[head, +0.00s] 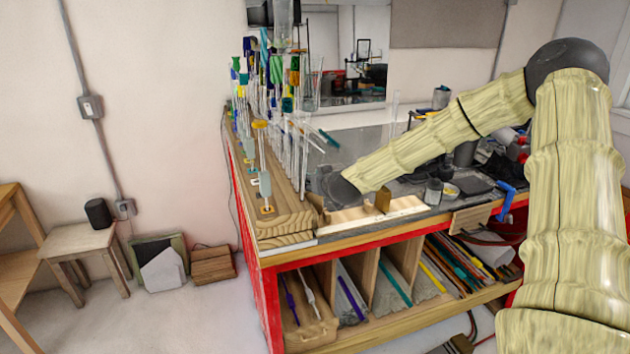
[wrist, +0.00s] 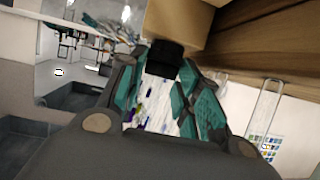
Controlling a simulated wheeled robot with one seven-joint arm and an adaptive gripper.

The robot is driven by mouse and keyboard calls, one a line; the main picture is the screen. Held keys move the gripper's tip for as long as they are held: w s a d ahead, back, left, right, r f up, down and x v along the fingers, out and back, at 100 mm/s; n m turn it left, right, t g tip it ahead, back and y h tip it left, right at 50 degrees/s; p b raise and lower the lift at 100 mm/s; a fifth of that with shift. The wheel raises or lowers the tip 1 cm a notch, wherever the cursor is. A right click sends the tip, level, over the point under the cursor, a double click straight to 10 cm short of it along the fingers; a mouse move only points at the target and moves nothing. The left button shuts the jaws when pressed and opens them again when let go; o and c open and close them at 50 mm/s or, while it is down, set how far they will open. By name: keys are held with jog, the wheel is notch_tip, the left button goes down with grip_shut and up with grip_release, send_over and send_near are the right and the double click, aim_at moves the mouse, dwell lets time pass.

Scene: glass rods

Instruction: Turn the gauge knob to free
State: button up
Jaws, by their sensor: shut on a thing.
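The black gauge knob (wrist: 163,58) is in the upper middle of the wrist view, against a tan wooden block (wrist: 178,18). My gripper (wrist: 165,72) has its two teal-padded fingers on either side of the knob and is shut on it. Any marks or words on the gauge are hidden or too small to read. In the head view, my gripper (head: 328,186) is at the front left of the workbench, beside the wooden rod rack. The knob cannot be made out there.
The wooden rack (head: 285,212) with upright glass rods stands close to the left of my gripper. A pale board (head: 365,217) lies at the bench's front edge. Cups, including a grey one (head: 433,191), stand to the right. Shelf bays below hold coloured rods.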

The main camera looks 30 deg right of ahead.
jog(key=shift+m+h, duration=0.4)
jog(key=shift+h, duration=0.1)
jog(key=o, duration=0.7)
jog(key=shift+s, duration=0.1)
jog(key=shift+s+a+r, duration=0.1)
jog(key=shift+s+r, duration=0.05)
jog(key=v, duration=1.1)
jog(key=shift+s, duration=0.25)
